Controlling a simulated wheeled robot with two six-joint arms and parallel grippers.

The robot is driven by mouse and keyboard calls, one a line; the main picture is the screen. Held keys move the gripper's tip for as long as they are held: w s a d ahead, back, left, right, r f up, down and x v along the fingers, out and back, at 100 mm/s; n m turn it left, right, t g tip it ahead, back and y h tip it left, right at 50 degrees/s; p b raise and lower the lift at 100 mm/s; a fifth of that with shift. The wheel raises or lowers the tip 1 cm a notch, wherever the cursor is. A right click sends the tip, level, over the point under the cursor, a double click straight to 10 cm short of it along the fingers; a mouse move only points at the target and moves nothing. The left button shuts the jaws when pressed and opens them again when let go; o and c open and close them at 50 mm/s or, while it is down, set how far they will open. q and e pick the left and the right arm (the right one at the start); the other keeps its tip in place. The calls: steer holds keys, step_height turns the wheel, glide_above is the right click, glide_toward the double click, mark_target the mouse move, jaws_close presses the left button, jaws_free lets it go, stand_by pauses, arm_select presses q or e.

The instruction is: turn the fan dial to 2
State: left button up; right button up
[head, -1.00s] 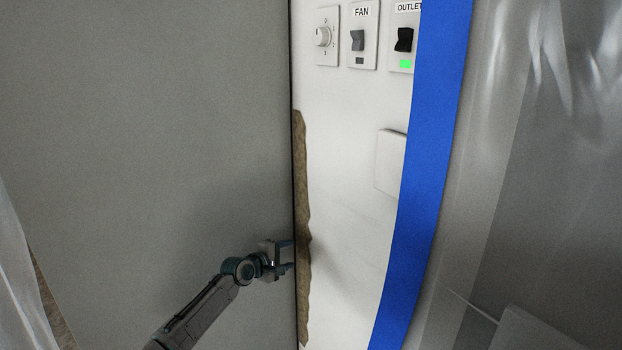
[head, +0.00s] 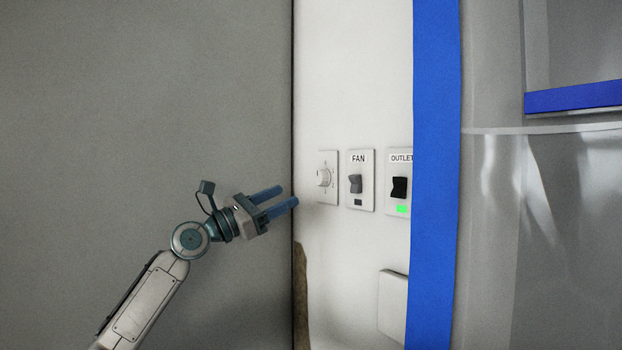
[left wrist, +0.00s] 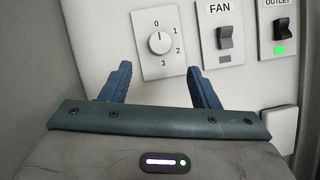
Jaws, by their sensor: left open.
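The fan dial (head: 323,177) is a round white knob on a square plate on the white wall. In the left wrist view the knob (left wrist: 159,43) is ringed by the numbers 0 to 3, and its dark mark points up toward 0. My left gripper (head: 287,197) is open and empty, left of the dial and slightly lower in the head view. In the left wrist view its two blue fingers (left wrist: 160,72) stand apart below the knob, one to each side, and do not touch it. My right gripper is not in view.
A grey FAN switch (head: 355,184) and a black OUTLET switch (head: 399,188) with a green light sit right of the dial. A blank plate (head: 392,305) is lower. Blue tape (head: 436,150) and plastic sheeting (head: 490,230) are further right. A grey panel (head: 140,120) fills the left.

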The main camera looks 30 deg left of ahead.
mark_target(317, 180)
arm_select(q)
steer(key=p+x, duration=0.4)
steer(key=x, duration=0.3)
steer(key=shift+w+d+r, duration=0.1)
steer(key=shift+r, duration=0.15)
steer(key=shift+w+d+r+p, duration=0.1)
steer(key=shift+w+d+p, duration=0.25)
steer(key=shift+w, duration=0.25)
steer(key=c, duration=1)
